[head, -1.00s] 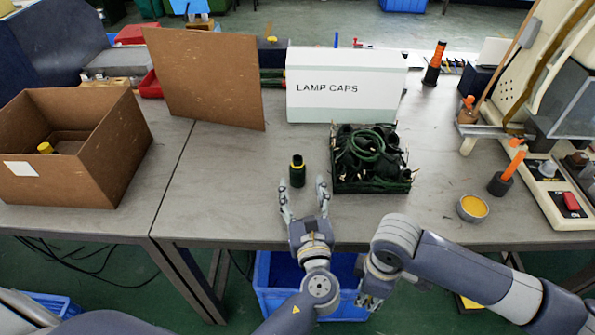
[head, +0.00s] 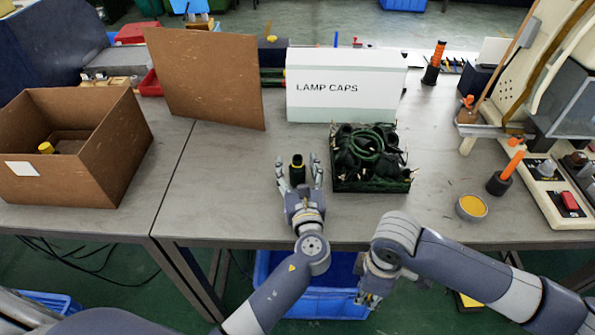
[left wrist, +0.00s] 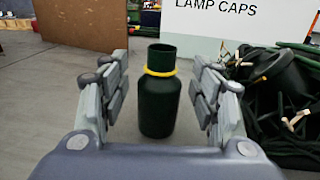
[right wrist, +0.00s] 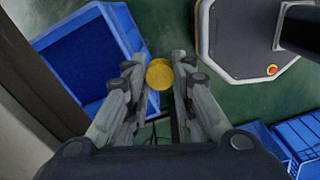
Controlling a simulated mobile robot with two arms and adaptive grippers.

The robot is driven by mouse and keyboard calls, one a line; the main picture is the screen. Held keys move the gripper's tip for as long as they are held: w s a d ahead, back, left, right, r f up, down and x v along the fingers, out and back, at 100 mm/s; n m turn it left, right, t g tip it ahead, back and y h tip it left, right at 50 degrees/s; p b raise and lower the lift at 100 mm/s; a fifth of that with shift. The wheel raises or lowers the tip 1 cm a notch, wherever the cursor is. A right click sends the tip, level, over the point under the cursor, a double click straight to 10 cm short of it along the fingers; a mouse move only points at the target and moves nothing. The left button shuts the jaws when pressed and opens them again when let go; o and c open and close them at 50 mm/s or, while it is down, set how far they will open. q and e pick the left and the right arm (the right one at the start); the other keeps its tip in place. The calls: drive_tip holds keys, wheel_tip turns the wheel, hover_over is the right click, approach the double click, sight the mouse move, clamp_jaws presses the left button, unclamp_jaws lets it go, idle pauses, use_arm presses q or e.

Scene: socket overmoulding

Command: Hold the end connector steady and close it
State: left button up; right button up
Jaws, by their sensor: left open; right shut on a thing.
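The end connector (head: 297,172), a dark green cylinder with a yellow ring near its top, stands upright on the table. It also shows in the left wrist view (left wrist: 160,100). My left gripper (head: 298,166) is open, with one finger on each side of the connector. In the left wrist view gaps show between the fingers and its sides. My right gripper (head: 368,298) hangs low in front of the table edge, pointing down. In the right wrist view it is shut on a small round yellow piece (right wrist: 160,75) at the fingertips.
A black crate (head: 372,186) of dark green parts and cables stands right of the connector. A white "LAMP CAPS" box (head: 345,105) stands behind. A small yellow-filled dish (head: 471,207) is at right. A blue bin (head: 325,303) sits below the table edge.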

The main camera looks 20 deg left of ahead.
sight(298, 158)
use_arm(q)
drive_tip(key=shift+c, duration=0.6)
drive_tip(key=c, duration=1.1)
drive_tip(key=shift+r, duration=0.1)
drive_tip(key=shift+r, duration=0.7)
use_arm(e)
drive_tip(key=shift+r, duration=0.25)
use_arm(q)
wheel_tip(298, 158, up, 2)
drive_tip(key=shift+r+p, duration=0.25)
drive_tip(key=shift+p, duration=0.35)
use_arm(e)
drive_tip(key=shift+r, duration=0.35)
drive_tip(key=shift+f+b, duration=0.35)
drive_tip(key=shift+b, duration=0.05)
use_arm(q)
drive_tip(key=a+v, duration=0.1)
drive_tip(key=v, duration=0.4)
drive_tip(key=s+a+v, duration=0.1)
drive_tip(key=v, duration=0.4)
drive_tip(key=a+r+v, duration=0.1)
drive_tip(key=v, duration=0.4)
drive_tip(key=shift+s+d, duration=0.2)
drive_tip(key=shift+s, duration=0.35)
